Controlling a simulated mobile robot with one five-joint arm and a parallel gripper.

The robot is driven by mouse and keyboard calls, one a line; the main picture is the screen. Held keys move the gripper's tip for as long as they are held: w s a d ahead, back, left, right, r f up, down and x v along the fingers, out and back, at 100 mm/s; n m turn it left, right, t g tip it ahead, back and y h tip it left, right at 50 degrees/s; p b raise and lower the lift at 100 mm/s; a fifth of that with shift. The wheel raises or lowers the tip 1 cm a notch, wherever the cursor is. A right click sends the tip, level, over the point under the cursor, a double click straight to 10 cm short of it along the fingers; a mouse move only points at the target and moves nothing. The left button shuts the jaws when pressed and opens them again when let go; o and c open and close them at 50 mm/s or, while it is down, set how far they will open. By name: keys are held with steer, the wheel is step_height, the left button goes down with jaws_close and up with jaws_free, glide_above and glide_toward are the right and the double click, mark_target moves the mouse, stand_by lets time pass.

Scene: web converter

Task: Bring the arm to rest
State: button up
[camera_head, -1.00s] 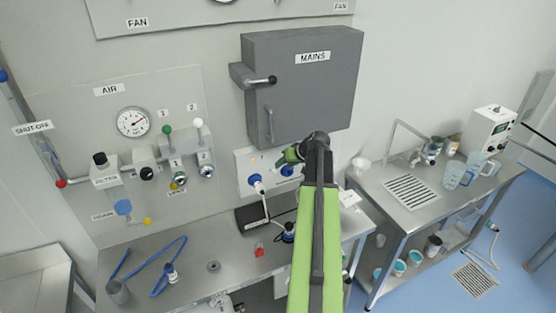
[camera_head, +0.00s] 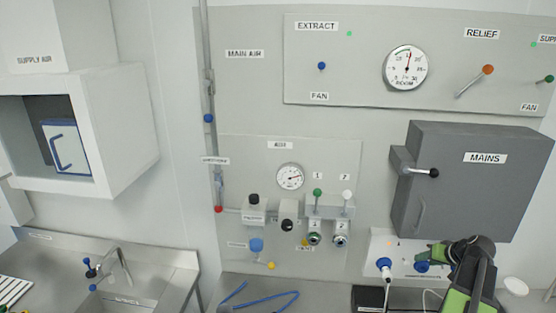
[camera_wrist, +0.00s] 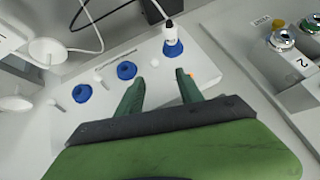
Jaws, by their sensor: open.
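My arm shows at the lower right of the head view, with my gripper (camera_head: 432,254) in front of the white socket panel (camera_head: 376,243) below the grey MAINS box (camera_head: 470,180). In the wrist view my gripper (camera_wrist: 160,85) has its two green fingers apart with nothing between them. Beyond the fingertips is the white panel with blue sockets (camera_wrist: 127,70) and a blue plug with a white body (camera_wrist: 172,42) at the top. I cannot tell how far the fingertips are from the panel.
Air valves with green and white knobs (camera_head: 317,192) are left of the MAINS box. A blue hose (camera_head: 262,297) lies on the bench below. A sink bench (camera_head: 150,268) and a white wall cabinet (camera_head: 115,140) are at the left. A white cable (camera_wrist: 95,25) loops near the panel.

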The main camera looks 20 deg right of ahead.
steer(key=w+a+f+n+g+y+b, duration=0.1)
steer(key=w+a+f+b, duration=0.2)
steer(key=a+f, duration=0.35)
steer(key=w+a+f+n+g+b, duration=0.1)
steer(key=w+a+f+b, duration=0.2)
steer(key=a, duration=0.7)
steer(key=w+a+f+n+g+y+b, duration=0.1)
steer(key=w+a+f+g+b, duration=0.1)
steer(key=a+f+b, duration=0.45)
steer(key=s+a+f+n+g+b, duration=0.1)
steer(key=s+a+f+b, duration=0.1)
steer(key=a, duration=0.7)
steer(key=s+a+f+g+h+b, duration=0.1)
steer(key=a+f+b, duration=0.3)
steer(key=a, duration=0.6)
steer(key=s+a+f+n+g+b, duration=0.1)
steer(key=a+f+b, duration=0.3)
steer(key=a, duration=0.6)
steer(key=shift+s+a+f+n+g, duration=0.1)
steer(key=shift+s+f+n+g, duration=0.1)
steer(key=shift+s+f, duration=0.4)
steer(key=shift+s+f+n+g, duration=0.1)
steer(key=shift+s+f+g, duration=0.15)
steer(key=shift+f, duration=0.5)
steer(key=shift+s+a+r+h, duration=0.1)
steer(key=shift+a+h, duration=0.15)
steer(key=shift+h, duration=0.05)
steer(key=shift+c, duration=0.8)
steer(key=shift+d, duration=0.1)
